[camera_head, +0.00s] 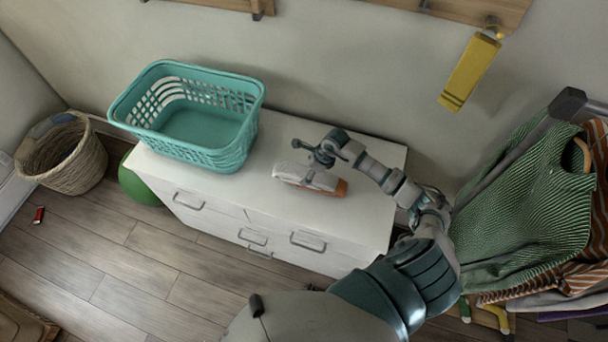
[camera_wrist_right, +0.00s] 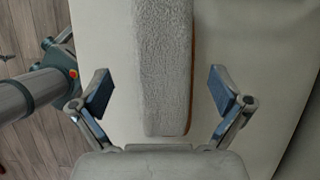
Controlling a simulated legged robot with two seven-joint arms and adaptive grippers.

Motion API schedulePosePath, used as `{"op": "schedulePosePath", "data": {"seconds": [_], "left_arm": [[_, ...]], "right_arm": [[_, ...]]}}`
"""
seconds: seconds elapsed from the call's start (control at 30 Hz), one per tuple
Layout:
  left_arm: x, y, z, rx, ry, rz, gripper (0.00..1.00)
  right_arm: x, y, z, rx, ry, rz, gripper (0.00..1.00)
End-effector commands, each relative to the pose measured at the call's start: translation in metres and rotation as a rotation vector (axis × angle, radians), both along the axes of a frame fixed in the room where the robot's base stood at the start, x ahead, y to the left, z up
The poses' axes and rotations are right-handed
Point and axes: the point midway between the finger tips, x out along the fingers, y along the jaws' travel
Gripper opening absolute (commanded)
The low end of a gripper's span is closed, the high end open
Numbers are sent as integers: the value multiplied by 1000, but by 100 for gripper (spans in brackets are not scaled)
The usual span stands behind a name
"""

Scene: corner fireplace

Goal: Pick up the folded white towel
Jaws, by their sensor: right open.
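The folded white towel (camera_head: 293,173) lies on top of the white dresser, with an orange-brown layer showing along its edge. In the right wrist view the towel (camera_wrist_right: 164,70) is a long pale fluffy strip running down between the fingers. My right gripper (camera_head: 318,156) is above the towel in the head view and hides part of it. In the wrist view the right gripper (camera_wrist_right: 162,92) is open, with one finger on each side of the towel's near end and visible gaps on both sides. My left gripper does not show clearly in either view.
A teal laundry basket (camera_head: 190,146) stands on the dresser (camera_head: 340,220) left of the towel. A wicker basket (camera_head: 70,165) and a green round object (camera_head: 140,185) are on the floor. Hanging clothes (camera_head: 525,205) are at right. A yellow item (camera_head: 470,72) hangs on the wall.

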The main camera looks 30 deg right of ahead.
Motion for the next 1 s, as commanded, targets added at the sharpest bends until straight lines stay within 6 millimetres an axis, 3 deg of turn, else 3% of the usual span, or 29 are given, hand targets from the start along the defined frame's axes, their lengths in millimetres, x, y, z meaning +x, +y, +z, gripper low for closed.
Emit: {"op": "schedulePosePath", "data": {"seconds": [0.23,0.53,0.57,0.8,0.9,1.0], "left_arm": [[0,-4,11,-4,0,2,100],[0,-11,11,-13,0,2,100],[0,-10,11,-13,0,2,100],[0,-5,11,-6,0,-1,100],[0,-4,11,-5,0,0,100],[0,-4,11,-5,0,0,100]], "right_arm": [[9,9,-35,1,3,-1,100],[11,13,-42,-2,1,1,100],[11,13,-42,-2,1,1,95],[11,11,-42,0,1,0,35],[11,11,-42,1,1,0,23],[11,10,-43,0,1,0,23]]}}
